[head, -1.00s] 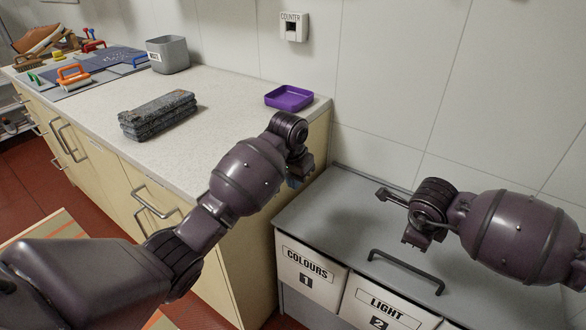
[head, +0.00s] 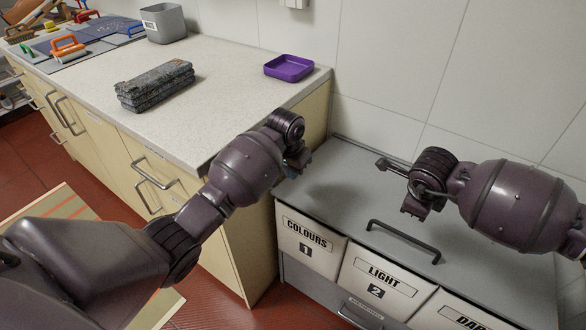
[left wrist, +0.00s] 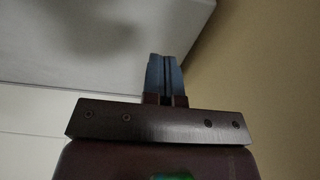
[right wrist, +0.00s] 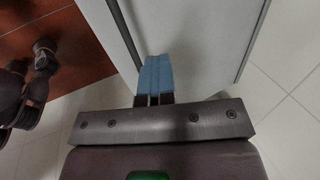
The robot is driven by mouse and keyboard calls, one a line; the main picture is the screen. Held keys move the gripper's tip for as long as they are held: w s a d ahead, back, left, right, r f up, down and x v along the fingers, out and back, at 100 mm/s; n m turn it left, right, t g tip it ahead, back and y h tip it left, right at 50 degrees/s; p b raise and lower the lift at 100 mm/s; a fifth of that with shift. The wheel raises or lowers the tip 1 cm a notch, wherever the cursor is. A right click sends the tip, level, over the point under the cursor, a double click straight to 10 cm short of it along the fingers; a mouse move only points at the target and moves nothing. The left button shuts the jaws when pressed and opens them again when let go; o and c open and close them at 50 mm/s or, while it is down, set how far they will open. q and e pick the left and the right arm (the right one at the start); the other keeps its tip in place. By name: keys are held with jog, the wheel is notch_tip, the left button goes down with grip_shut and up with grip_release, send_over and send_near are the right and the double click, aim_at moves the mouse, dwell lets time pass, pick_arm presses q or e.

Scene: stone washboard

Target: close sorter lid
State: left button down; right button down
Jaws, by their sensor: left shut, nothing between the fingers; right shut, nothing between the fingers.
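The sorter is a low grey unit with white bins marked COLOURS 1 (head: 312,243), LIGHT 2 (head: 383,281) and a partly cut-off third. Its grey lid (head: 330,165), with a dark bar handle (head: 403,240) near the front, appears to lie flat over the bins. My left gripper (head: 293,172) is by the lid's left side, beside the counter end; its blue fingers (left wrist: 165,70) are shut and empty. My right gripper (head: 412,208) is above the lid, behind the handle; its fingers (right wrist: 157,75) are shut and empty. Contact with the lid cannot be told.
A tiled wall (head: 400,70) is behind. Red floor (head: 35,160) lies in front.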

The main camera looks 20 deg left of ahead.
pick_arm(q)
jog(key=shift+s+a+f+t, duration=0.1)
jog(key=shift+s+f+t, duration=0.1)
jog(key=shift+f, duration=0.3)
jog(key=shift+s+f+t, duration=0.1)
jog(key=shift+s+f, duration=0.1)
jog(key=shift+f, duration=0.25)
pick_arm(e)
jog(key=c, duration=1.8)
grip_release()
jog(key=o, duration=0.6)
jog(key=shift+o, duration=0.2)
